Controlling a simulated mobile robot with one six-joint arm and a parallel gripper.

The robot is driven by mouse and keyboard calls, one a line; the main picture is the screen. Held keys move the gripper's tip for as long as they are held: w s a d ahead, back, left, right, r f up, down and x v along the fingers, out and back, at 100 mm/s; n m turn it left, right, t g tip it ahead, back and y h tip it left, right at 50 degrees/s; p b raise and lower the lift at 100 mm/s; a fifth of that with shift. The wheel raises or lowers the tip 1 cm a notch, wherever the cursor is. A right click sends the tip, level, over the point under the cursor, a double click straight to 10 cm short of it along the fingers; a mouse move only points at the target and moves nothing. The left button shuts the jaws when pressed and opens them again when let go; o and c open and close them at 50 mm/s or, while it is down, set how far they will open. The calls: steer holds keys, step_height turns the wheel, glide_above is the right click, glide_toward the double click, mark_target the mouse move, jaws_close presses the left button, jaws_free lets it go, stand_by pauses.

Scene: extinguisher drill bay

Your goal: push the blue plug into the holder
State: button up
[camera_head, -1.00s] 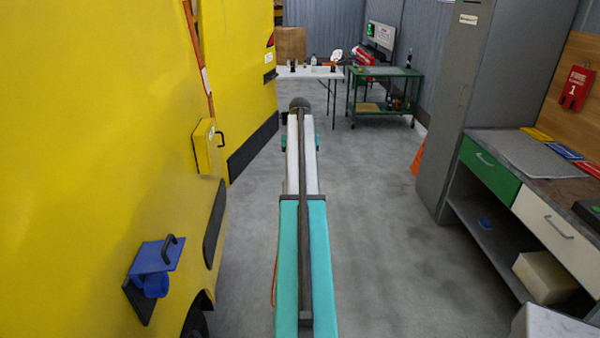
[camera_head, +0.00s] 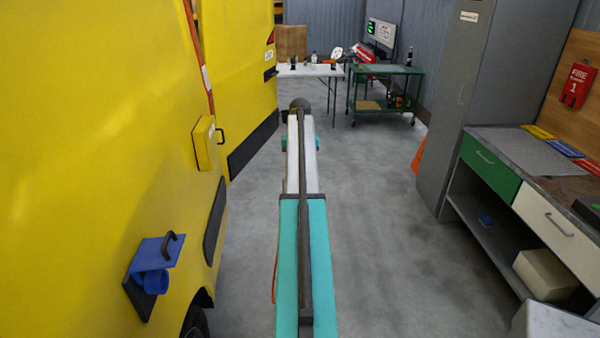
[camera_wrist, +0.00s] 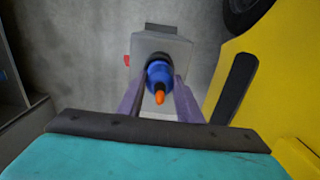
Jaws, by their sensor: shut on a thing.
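The blue plug (camera_wrist: 158,72) has an orange tip and shows in the middle of the wrist view. My gripper (camera_wrist: 160,88) is shut on it, with a purple finger on each side. A grey box with a dark round opening (camera_wrist: 178,47) lies just beyond the plug and may be the holder. I cannot tell whether the plug's far end is inside the opening or in front of it. In the head view, a blue socket with a raised lid (camera_head: 155,262) sits on the yellow vehicle's side. The head view does not show my gripper or the plug.
The yellow vehicle (camera_head: 90,130) fills the left, and its side also shows in the wrist view. A workbench (camera_head: 520,155) and grey cabinet (camera_head: 465,100) stand at right. A white table (camera_head: 300,72) and green trolley (camera_head: 385,85) stand at the back. The floor between is clear.

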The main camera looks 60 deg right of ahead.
steer(key=shift+f, duration=0.55)
stand_by(0.4)
steer(key=o, duration=1.3)
steer(key=shift+c, duration=0.2)
steer(key=shift+r, duration=0.15)
step_height(320, 180, up, 14)
steer(key=p, duration=0.6)
steer(key=shift+f+p, duration=0.2)
steer(key=shift+p, duration=0.15)
steer(key=shift+s, duration=0.1)
